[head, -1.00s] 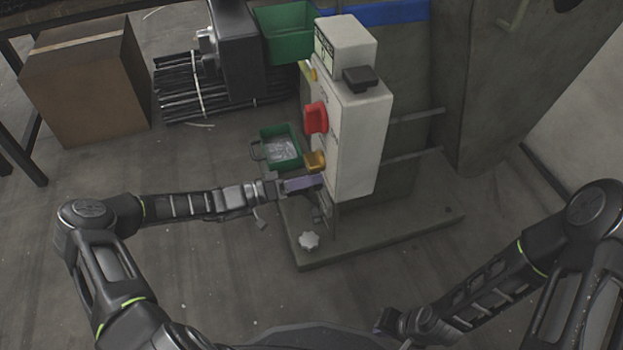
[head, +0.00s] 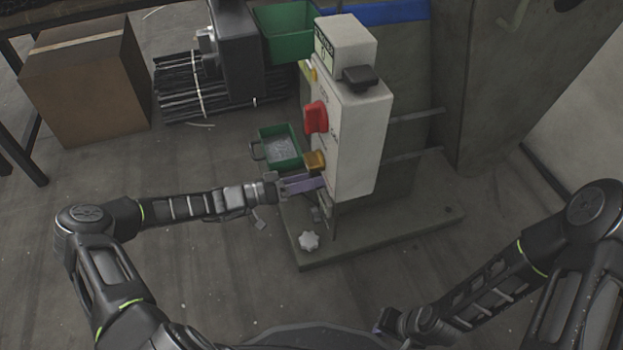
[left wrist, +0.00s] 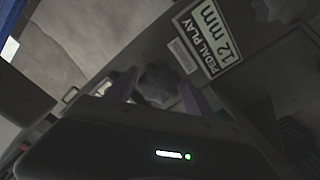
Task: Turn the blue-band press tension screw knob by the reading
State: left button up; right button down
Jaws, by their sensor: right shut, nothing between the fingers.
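The press with the blue band (head: 385,14) has a pale control box (head: 355,140) in front. My left gripper (head: 303,184) is at the box's lower left edge, its purple fingers apart. In the left wrist view a dark lobed knob (left wrist: 156,84) shows between the spread fingers (left wrist: 157,92); contact cannot be told. A label (left wrist: 207,38) beside it reads "PEDAL PLAY 12 mm". A second knob (left wrist: 278,8) is at the upper right there. A pale star-shaped knob (head: 309,240) is low at the press base. My right gripper (head: 388,320) is shut and empty, away from the press.
A red switch (head: 316,117) and yellow knob (head: 315,160) are on the box, close above my left gripper. A small green bin (head: 296,142) stands behind it. The base plate (head: 400,231) sticks out along the floor. A cardboard box (head: 85,85) is far left.

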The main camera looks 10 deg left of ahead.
pick_arm(q)
jog(key=shift+o, duration=0.4)
jog(key=p+v, duration=0.2)
jog(key=v, duration=0.5)
jog(key=shift+s+a, duration=0.2)
jog(key=shift+a, duration=0.15)
